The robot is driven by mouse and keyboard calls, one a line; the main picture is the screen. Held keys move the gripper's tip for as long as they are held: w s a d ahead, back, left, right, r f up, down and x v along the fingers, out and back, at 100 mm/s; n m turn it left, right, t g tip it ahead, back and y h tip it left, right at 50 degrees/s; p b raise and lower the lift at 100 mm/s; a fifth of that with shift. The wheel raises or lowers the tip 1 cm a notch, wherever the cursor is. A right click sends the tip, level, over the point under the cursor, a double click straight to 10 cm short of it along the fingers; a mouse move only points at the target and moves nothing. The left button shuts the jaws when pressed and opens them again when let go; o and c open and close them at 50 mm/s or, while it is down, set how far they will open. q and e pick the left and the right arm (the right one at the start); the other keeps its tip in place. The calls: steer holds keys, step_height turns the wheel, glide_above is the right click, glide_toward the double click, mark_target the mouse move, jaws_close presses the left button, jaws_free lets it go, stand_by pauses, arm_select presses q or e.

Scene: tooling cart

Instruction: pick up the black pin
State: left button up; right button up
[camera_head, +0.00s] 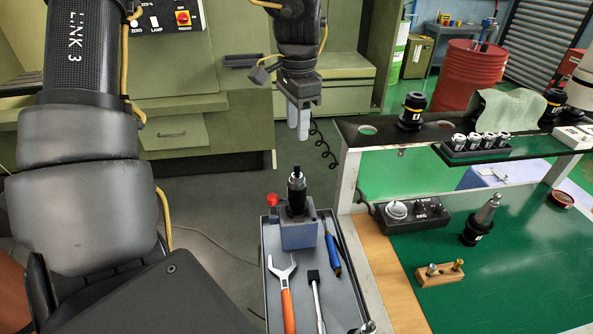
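A black, upright, stepped cylinder with a narrow top (297,190), which looks like the black pin, stands in a grey-blue block (299,233) at the far end of the grey cart tray (273,262). My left gripper (298,122) hangs fingers-down beyond and above it in the picture, apart from it. Its two light grey fingers overlap in this view, so the gap between them is hard to judge. I see nothing held between them. My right gripper is not in view.
An orange-handled wrench (287,300), a blue-handled screwdriver (332,250) and a black-headed tool (315,295) lie in the tray. A green-topped bench (500,270) with a raised shelf (385,132) stands close on the right. A red knob (271,200) is beside the block.

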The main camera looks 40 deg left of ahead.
arm_select(q)
glide_above(297, 164)
step_height(297, 164, down, 5)
steer(key=shift+w+a+r+p, duration=0.1)
steer(key=shift+w+p, duration=0.05)
steer(key=shift+p, duration=0.3)
steer(key=shift+f+p, duration=0.2)
steer(key=shift+p, duration=0.2)
steer(key=f+p, duration=0.1)
steer(key=f, duration=0.1)
steer(key=f+p, duration=0.1)
steer(key=shift+s+f, duration=0.2)
steer(key=shift+f, duration=0.7)
steer(key=shift+d+r, duration=0.1)
steer(key=shift+d, duration=0.1)
steer(key=shift+c, duration=1.1)
jaws_close()
